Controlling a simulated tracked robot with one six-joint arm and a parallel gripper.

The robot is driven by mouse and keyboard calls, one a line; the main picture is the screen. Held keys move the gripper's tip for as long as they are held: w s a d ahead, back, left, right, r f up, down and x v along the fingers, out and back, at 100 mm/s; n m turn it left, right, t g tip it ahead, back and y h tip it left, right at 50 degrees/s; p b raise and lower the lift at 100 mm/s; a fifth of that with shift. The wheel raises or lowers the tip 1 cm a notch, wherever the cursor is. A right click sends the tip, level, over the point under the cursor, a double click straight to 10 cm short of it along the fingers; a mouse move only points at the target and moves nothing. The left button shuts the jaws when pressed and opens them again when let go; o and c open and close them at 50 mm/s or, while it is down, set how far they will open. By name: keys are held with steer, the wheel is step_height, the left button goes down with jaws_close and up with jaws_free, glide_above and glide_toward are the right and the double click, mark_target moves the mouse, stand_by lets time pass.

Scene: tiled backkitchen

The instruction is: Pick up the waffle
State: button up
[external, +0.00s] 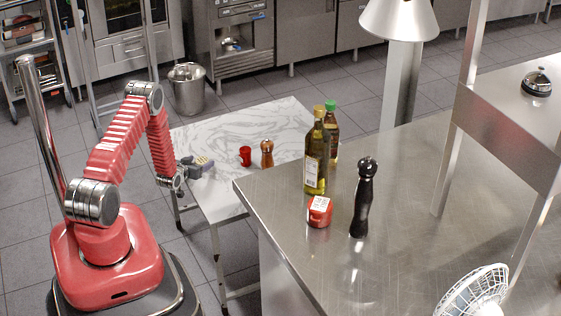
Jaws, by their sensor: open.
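My gripper (197,168) is open at the left edge of the white marble-topped table (238,125), low over its surface. A small yellowish-topped item (203,159) sits right at my gripper's fingers. It is too small and partly covered to tell whether it is the waffle, or whether the fingers touch it. No other waffle can be made out in the external view.
A red cup (245,156) and a wooden pepper mill (267,153) stand on the marble table to the right of my gripper. The marble table's back is clear.

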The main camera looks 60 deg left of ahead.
mark_target(200, 163)
steer(key=shift+a+f, duration=0.1)
steer(key=shift+c, duration=0.6)
steer(key=c, duration=1)
steer(key=shift+r, duration=5)
steer(key=shift+w, duration=0.1)
